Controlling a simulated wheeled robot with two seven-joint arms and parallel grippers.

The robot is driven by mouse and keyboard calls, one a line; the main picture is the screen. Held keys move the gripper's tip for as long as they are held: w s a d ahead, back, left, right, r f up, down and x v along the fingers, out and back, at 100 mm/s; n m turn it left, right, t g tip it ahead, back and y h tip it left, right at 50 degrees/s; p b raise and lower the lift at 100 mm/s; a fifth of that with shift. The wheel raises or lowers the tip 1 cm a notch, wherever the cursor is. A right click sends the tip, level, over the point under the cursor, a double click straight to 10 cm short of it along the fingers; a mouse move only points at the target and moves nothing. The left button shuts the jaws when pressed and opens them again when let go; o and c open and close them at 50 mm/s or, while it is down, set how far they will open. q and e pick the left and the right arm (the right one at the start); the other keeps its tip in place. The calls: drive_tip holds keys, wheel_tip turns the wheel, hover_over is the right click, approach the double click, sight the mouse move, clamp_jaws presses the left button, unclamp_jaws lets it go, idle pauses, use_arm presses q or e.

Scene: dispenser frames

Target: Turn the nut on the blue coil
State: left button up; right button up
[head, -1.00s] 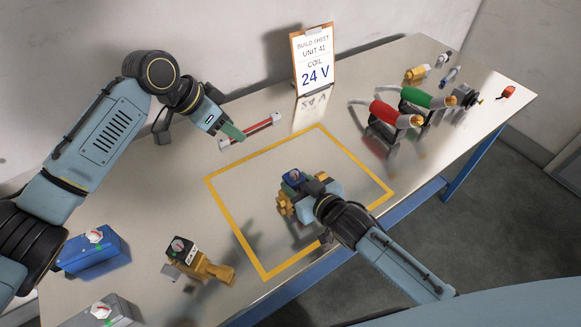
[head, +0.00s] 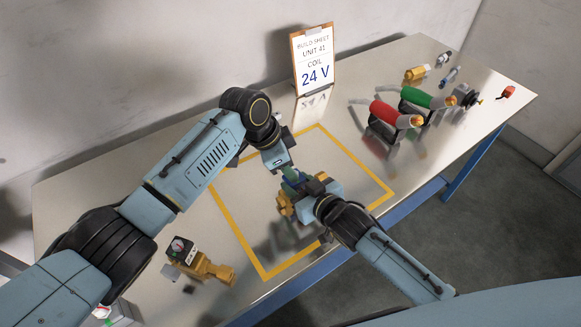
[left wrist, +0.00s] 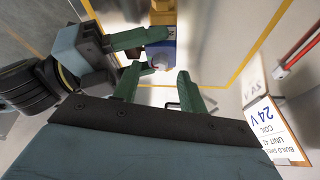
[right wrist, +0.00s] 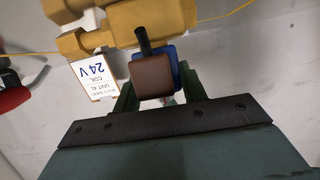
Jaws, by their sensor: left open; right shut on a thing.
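The blue coil (left wrist: 160,54) sits on a brass valve body (head: 286,204) inside the yellow outline on the table. In the right wrist view the blue coil (right wrist: 170,54) shows behind a brown block with a black stem. My right gripper (right wrist: 155,92) is shut on the coil, one finger on each side. My left gripper (left wrist: 158,82) is open, with its fingertips close to the coil's top. A small reddish spot shows on the coil there; I cannot make out the nut's shape.
The build sheet (head: 314,62) reading 24 V stands at the back. A second brass valve with a black coil (head: 200,262) lies front left. Red (head: 388,113) and green (head: 425,98) handled tools and small fittings are at the right. The yellow outline's right part is clear.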

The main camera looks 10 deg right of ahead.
use_arm(q)
drive_tip(key=shift+x, duration=1.2)
drive_tip(key=shift+c, duration=0.4)
clamp_jaws()
drive_tip(key=shift+n, duration=0.3)
drive_tip(key=n+t, duration=0.1)
drive_tip(key=n, duration=0.1)
drive_tip(key=n+t, duration=0.1)
drive_tip(key=n, duration=0.1)
drive_tip(key=shift+s+d+n, duration=0.1)
drive_tip(key=shift+s+n, duration=0.1)
drive_tip(key=shift+n, duration=0.1)
drive_tip(key=n, duration=0.2)
drive_tip(key=n+t+y, duration=0.1)
drive_tip(key=n, duration=0.1)
drive_tip(key=shift+s+d+n+y, duration=0.1)
drive_tip(key=shift+n+y, duration=0.2)
drive_tip(key=shift+n, duration=0.1)
drive_tip(key=shift+n+t, duration=0.3)
